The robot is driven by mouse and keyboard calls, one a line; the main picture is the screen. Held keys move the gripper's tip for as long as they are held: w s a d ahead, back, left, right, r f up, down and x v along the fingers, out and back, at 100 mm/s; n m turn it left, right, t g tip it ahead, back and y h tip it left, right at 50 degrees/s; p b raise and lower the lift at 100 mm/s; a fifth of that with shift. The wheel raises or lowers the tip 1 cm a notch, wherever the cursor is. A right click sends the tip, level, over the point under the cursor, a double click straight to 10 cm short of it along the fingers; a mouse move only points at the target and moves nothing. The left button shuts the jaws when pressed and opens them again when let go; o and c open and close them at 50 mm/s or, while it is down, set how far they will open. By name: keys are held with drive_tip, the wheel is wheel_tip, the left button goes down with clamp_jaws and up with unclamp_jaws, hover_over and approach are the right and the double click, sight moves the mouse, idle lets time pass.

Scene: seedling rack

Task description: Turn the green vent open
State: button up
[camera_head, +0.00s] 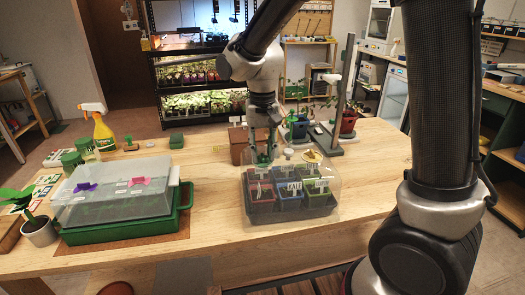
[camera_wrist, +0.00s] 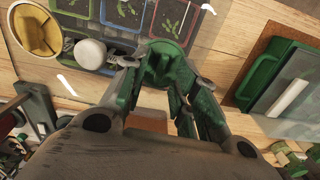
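The green vent (camera_wrist: 160,62) is on the clear lid (camera_head: 330,172) of the small seedling tray at the table's middle right. In the wrist view it shows between the fingers of my gripper (camera_wrist: 160,75); a raised dark green part is visible there. In the head view my gripper (camera_head: 262,158) points down at the lid's back left corner and hides most of the vent. The fingers stand apart, one on each side of the vent. I cannot tell whether they touch it. Beside it are a white vent (camera_wrist: 90,52) and a yellow vent (camera_wrist: 37,30).
A larger green tray (camera_head: 130,229) with a clear lid stands at the left, with purple (camera_head: 86,187) and pink (camera_head: 139,181) pieces on top. A brown pot (camera_head: 238,143) and potted plants (camera_head: 348,122) stand behind the small tray. Bare wood lies between the trays.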

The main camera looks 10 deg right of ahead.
drive_tip(key=shift+f, duration=0.25)
drive_tip(key=shift+c, duration=0.3)
clamp_jaws()
